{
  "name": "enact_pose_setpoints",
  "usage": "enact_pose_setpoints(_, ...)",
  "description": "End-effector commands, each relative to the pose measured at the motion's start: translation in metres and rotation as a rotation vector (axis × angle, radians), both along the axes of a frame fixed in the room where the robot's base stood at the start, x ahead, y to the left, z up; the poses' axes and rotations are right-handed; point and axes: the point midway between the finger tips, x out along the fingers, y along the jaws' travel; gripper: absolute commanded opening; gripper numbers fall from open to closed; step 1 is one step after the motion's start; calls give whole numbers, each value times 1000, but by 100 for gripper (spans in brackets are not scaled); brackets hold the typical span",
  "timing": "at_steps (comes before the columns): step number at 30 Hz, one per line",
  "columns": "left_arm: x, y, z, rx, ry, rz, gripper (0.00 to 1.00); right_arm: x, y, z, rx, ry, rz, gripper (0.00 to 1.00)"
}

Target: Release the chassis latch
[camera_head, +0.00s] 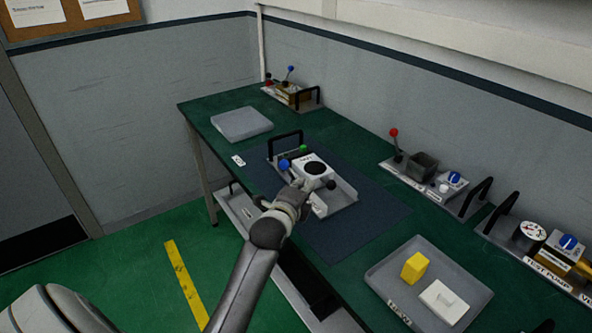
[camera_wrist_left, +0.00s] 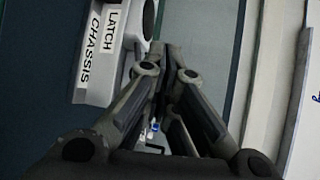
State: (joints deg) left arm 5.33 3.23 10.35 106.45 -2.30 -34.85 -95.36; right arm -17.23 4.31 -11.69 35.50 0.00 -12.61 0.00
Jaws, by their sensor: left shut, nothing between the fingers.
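The chassis unit (camera_head: 343,195) sits on the dark blue mat (camera_head: 365,222) on the green bench. It has a grey base, a white block (camera_head: 313,166) with a dark round top, a blue knob (camera_head: 284,164), a green knob (camera_head: 304,149) and a black knob (camera_head: 331,185). My left gripper (camera_head: 304,185) is shut and empty at its near side, partly covering it. In the left wrist view, the "CHASSIS LATCH" label (camera_wrist_left: 100,45) is left of my closed fingers (camera_wrist_left: 173,50). I cannot tell whether the fingers touch the unit or which part is the latch. My right gripper is not in view.
A grey tray (camera_head: 470,285) with a yellow block (camera_head: 415,267) and a white switch plate (camera_head: 444,300) stands at the lower right. Other lever and gauge units line the wall. The mat right of the unit is clear.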

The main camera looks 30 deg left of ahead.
Motion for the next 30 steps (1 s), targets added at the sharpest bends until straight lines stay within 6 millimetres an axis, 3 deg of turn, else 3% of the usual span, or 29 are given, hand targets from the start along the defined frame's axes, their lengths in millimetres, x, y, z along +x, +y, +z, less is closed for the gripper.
enact_pose_setpoints(6, 30, 7, -5, -2, 0, 0, 0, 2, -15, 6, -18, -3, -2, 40)
enact_pose_setpoints(17, 72, 16, -14, -2, -1, 0, 0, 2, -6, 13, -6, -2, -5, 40)
enact_pose_setpoints(21, 58, 36, -7, 3, 0, 2, 0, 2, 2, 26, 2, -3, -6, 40)
enact_pose_setpoints(30, 49, 50, -6, -1, 0, 1, 0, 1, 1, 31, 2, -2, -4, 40)
